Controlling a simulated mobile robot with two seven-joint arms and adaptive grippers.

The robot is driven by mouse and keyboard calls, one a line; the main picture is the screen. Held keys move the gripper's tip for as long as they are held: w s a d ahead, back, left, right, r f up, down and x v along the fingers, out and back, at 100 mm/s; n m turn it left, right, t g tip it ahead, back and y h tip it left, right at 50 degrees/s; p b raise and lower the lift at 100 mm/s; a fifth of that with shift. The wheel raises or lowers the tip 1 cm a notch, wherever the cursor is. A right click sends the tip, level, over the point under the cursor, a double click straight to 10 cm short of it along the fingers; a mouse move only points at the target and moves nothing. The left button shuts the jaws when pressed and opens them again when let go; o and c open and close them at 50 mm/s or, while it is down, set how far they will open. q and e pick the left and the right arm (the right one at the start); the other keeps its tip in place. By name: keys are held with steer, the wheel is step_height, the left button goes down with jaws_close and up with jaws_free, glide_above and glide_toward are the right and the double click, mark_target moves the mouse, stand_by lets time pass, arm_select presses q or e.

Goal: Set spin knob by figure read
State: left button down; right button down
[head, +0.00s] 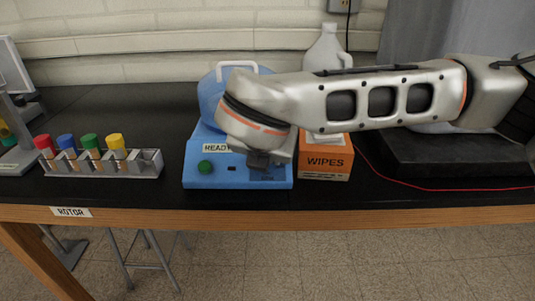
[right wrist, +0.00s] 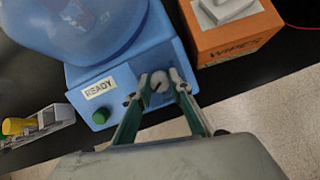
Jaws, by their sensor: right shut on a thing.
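A blue centrifuge-like machine (head: 200,165) stands on the black bench, with a READY label (head: 214,148) and a green button (head: 205,167) on its front. The right wrist view shows the same machine (right wrist: 130,65), its READY label (right wrist: 98,88) and green button (right wrist: 100,117). My right gripper (right wrist: 159,84) is shut on the grey spin knob (right wrist: 158,82) on the front panel, to the right of the label. In the head view my right arm hides the knob and part of the machine. My left gripper is not in view.
An orange WIPES box (head: 325,160) stands just right of the machine. A rack (head: 140,165) with red, blue, green and yellow capped tubes stands to the left. A white jug (head: 327,48) is behind. A ROTOR label (head: 70,212) is on the bench edge.

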steer(key=shift+m, duration=0.3)
steer(key=c, duration=1.8)
jaws_free()
steer(key=shift+s+r, duration=0.4)
steer(key=shift+r, duration=0.05)
steer(key=v, duration=1.1)
steer(key=shift+a+f, duration=0.1)
